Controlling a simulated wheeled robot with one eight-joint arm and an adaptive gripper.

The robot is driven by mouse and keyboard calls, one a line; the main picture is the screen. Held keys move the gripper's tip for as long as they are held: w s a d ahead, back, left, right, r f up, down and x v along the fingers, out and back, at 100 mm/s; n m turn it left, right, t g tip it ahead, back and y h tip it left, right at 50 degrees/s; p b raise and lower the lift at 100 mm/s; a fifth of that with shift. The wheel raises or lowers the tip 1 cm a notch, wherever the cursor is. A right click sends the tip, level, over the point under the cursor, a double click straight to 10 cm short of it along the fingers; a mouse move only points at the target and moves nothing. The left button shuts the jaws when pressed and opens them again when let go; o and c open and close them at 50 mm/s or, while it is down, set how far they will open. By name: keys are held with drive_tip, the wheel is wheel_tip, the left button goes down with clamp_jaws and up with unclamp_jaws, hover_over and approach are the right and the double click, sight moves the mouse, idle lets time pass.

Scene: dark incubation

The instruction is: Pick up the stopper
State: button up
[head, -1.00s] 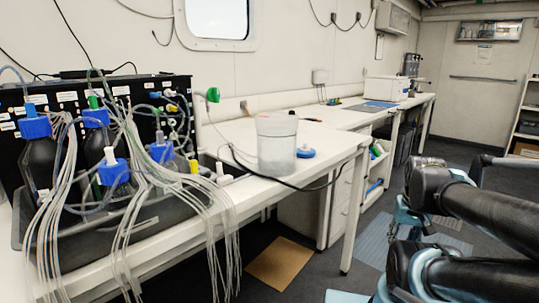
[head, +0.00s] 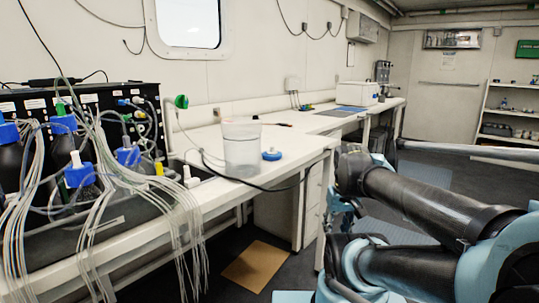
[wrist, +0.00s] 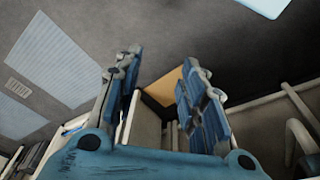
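A small round blue piece with a paler top, which looks like the stopper (head: 271,155), lies on the white bench (head: 300,142), just right of a translucent tub (head: 242,148). In the wrist view my gripper (wrist: 160,72) is open, its two blue fingers apart with nothing between them. It faces the grey floor and a tan mat, and the stopper does not show there. In the head view my arm fills the lower right, well apart from the stopper, and the gripper's fingers cannot be made out.
A black cable (head: 255,188) loops along the bench's front edge. Bottles with blue caps (head: 78,175) and many hanging tubes (head: 183,240) crowd the left. A white box (head: 356,93) stands farther back on the bench. A tan mat (head: 256,266) lies on the floor below.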

drive_tip(key=w+a+r+n+g+y, duration=0.1)
drive_tip(key=w+a+r+n, duration=0.5)
drive_tip(key=w+r, duration=0.5)
drive_tip(key=w+a+r+n+g+y, duration=0.1)
drive_tip(key=w+a+r+n+y, duration=0.15)
drive_tip(key=w+r+n, duration=0.65)
drive_tip(key=w+a+r+n+g+y, duration=0.1)
drive_tip(key=w+a+r+n, duration=0.45)
drive_tip(key=w+r, duration=0.75)
approach(272, 151)
drive_tip(key=shift+w+a+f+m, duration=0.25)
drive_tip(key=shift+w+a, duration=0.3)
drive_tip(key=shift+a, duration=0.15)
drive_tip(key=shift+h, duration=0.25)
drive_tip(key=shift+x, duration=3.15)
drive_tip(key=shift+d, duration=0.2)
drive_tip(key=c, duration=0.8)
